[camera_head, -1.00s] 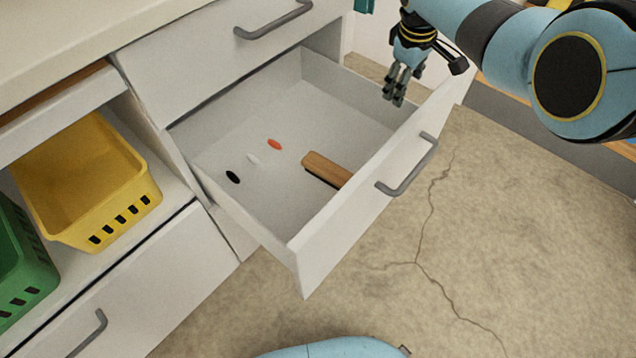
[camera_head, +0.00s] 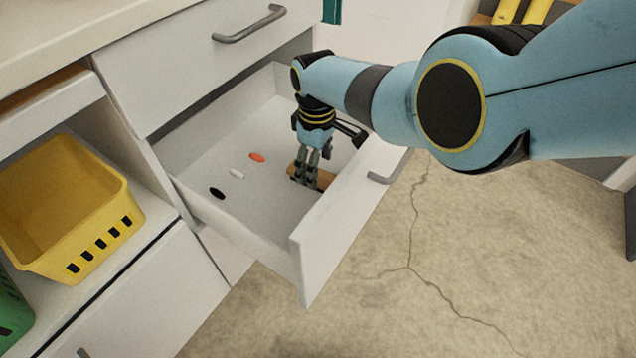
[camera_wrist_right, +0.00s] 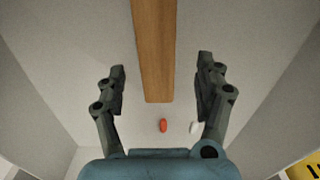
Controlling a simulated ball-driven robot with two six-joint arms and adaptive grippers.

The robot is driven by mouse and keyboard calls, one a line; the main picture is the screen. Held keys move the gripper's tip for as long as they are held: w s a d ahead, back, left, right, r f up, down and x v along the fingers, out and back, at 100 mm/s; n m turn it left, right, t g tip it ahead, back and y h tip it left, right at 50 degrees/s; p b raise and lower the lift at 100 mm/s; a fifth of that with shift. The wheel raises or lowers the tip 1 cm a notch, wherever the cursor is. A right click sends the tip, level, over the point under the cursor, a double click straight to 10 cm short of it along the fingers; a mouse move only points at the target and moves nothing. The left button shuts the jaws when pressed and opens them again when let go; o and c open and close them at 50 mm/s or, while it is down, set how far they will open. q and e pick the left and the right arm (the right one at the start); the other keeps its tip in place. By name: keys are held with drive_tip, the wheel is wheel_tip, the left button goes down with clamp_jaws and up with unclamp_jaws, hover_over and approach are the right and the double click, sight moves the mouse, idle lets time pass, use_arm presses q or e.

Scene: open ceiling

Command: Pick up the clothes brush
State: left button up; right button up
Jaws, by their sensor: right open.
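The clothes brush (camera_head: 325,182) lies in the open drawer by its front panel, its brown wooden back showing. My right gripper (camera_head: 309,180) reaches down into the drawer at the brush and hides part of it. In the right wrist view the brush (camera_wrist_right: 154,50) runs down from the top edge between the two open fingers (camera_wrist_right: 160,85), with a gap on each side. I cannot tell the height of the fingertips over the brush. My left gripper is not in view.
The drawer (camera_head: 345,225) also holds an orange (camera_head: 257,157), a white (camera_head: 237,173) and a black (camera_head: 217,193) small oval item. A yellow basket (camera_head: 75,215) and a green basket (camera_head: 12,320) stand on the shelf at left. Another drawer front (camera_head: 190,60) is above.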

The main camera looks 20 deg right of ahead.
sight(319, 176)
drive_tip(key=f+b, duration=0.1)
drive_tip(key=f, duration=0.1)
drive_tip(key=f+b, duration=0.1)
drive_tip(key=f, duration=0.1)
drive_tip(key=shift+d+f+b, duration=0.2)
drive_tip(key=shift+f+b, duration=0.1)
drive_tip(key=shift+b, duration=0.1)
drive_tip(key=shift+w, duration=0.1)
drive_tip(key=shift+r, duration=0.15)
drive_tip(key=c, duration=1.3)
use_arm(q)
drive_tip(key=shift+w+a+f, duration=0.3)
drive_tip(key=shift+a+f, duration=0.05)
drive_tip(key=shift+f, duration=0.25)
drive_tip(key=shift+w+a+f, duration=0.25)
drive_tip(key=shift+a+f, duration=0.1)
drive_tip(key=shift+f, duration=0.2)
use_arm(e)
drive_tip(key=shift+c, duration=0.2)
drive_tip(key=shift+r, duration=0.1)
